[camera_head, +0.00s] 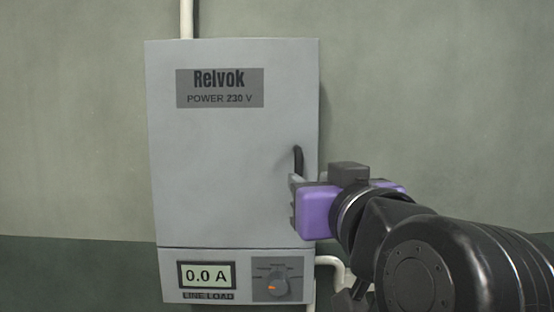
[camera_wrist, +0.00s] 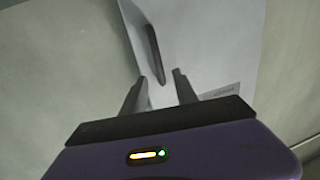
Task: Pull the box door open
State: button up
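The box door (camera_head: 225,170) is the light grey front panel of a wall box and looks shut in the head view. Its dark upright handle (camera_head: 298,160) is near the door's right edge, and it also shows in the wrist view (camera_wrist: 153,48). My gripper (camera_head: 293,192) is at the lower part of the handle and hides its lower end in the head view. In the wrist view my gripper (camera_wrist: 160,75) has its two fingers apart, with the handle's lower end between or just beyond the tips. I cannot tell whether they touch it.
Below the door is a fixed panel with a display (camera_head: 207,275) reading 0.0 A and a knob (camera_head: 278,286) with an orange mark. A pale pipe (camera_head: 187,18) runs up from the box, and another (camera_head: 330,262) bends out at lower right. The wall left of the box is bare.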

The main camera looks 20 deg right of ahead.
aim_at(300, 174)
jog(key=p, duration=0.3)
jog(key=shift+w+r, duration=0.2)
jog(key=shift+w, duration=0.2)
jog(key=p, duration=0.3)
jog(key=shift+w+d+p, duration=0.15)
jog(key=shift+w+p, duration=0.1)
jog(key=shift+p, duration=0.1)
jog(key=shift+w+d+f, duration=0.15)
jog(key=shift+w, duration=1.15)
jog(key=shift+w+d+f, duration=0.1)
jog(key=shift+w+d, duration=0.05)
jog(key=shift+w, duration=1.15)
grip_shut()
